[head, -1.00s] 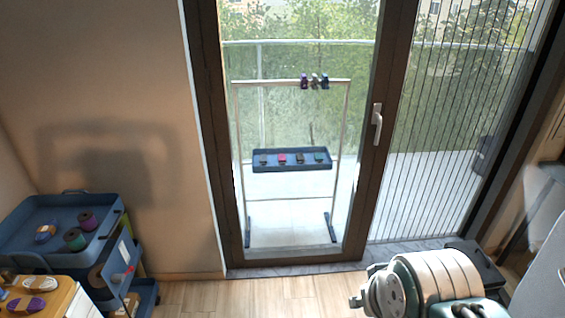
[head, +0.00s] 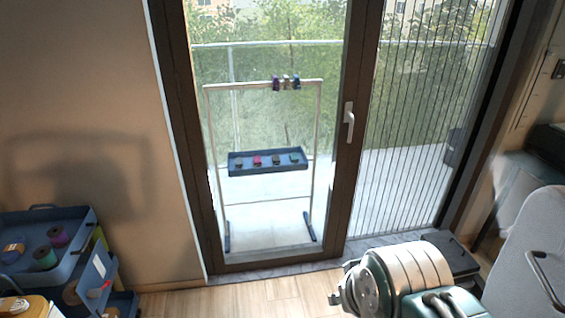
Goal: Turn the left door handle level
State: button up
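The left door (head: 356,205) is a dark-framed glass door, and it looks shut. Its pale handle (head: 349,119) sits on the right stile of that door. The grip of the handle hangs down, close to vertical. My arm (head: 405,275) shows folded at the bottom right, well below the handle and apart from it. My gripper's fingers cannot be made out in this view.
Behind the glass stands a metal rack (head: 318,150) with a blue tray (head: 268,168) of small coloured items and several clips on top. A blue cart (head: 75,235) with spools stands at lower left. A grey chair (head: 540,245) is at right. Wooden floor (head: 245,298) lies before the door.

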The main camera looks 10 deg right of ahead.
aim_at(351, 115)
jog(key=i+l, duration=1.25)
jog(key=i, duration=0.25)
jog(key=i+l, duration=0.65)
jog(key=i, duration=0.15)
